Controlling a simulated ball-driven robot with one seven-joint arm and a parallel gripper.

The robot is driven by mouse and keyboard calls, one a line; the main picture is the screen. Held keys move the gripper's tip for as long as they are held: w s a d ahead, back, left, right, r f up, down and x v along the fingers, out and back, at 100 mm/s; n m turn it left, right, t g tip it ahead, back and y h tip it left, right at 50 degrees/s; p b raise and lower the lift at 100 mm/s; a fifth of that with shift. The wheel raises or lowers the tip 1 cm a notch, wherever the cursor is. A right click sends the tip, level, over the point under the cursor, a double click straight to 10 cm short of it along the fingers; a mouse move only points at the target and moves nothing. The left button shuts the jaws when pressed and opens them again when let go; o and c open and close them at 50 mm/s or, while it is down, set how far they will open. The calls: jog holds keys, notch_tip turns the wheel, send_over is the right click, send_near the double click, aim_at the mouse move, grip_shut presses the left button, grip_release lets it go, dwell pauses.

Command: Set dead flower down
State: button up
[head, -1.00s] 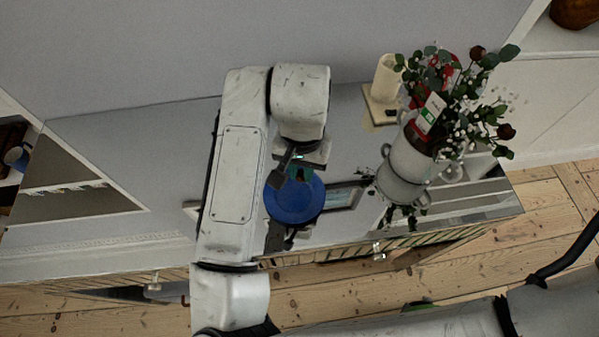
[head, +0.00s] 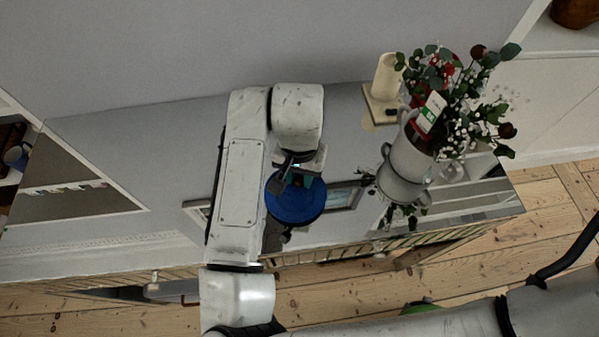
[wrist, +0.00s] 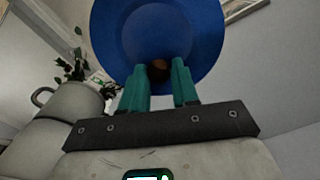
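The dead flower (wrist: 158,71) shows in the wrist view as a small dark brown ball between my green fingertips, filling the gap between them. My gripper (wrist: 159,78) looks shut on it. Behind it is a round blue dish (wrist: 115,35), which also shows in the head view (head: 297,206) on the grey mirror-like surface. My gripper (head: 300,180) is over the dish's upper part there, and the flower is hidden in that view. I cannot tell whether the flower touches the dish.
A grey handled vase (head: 408,160) with red flowers and leaves (head: 450,90) stands to the right of the dish. A cream candle (head: 386,75) is behind the vase. A framed picture (head: 343,197) is beside the dish. Floorboards (head: 350,300) lie in front.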

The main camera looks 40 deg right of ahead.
aim_at(300, 179)
notch_tip(300, 179, up, 12)
jog(key=shift+r+p, duration=0.2)
jog(key=shift+p, duration=0.25)
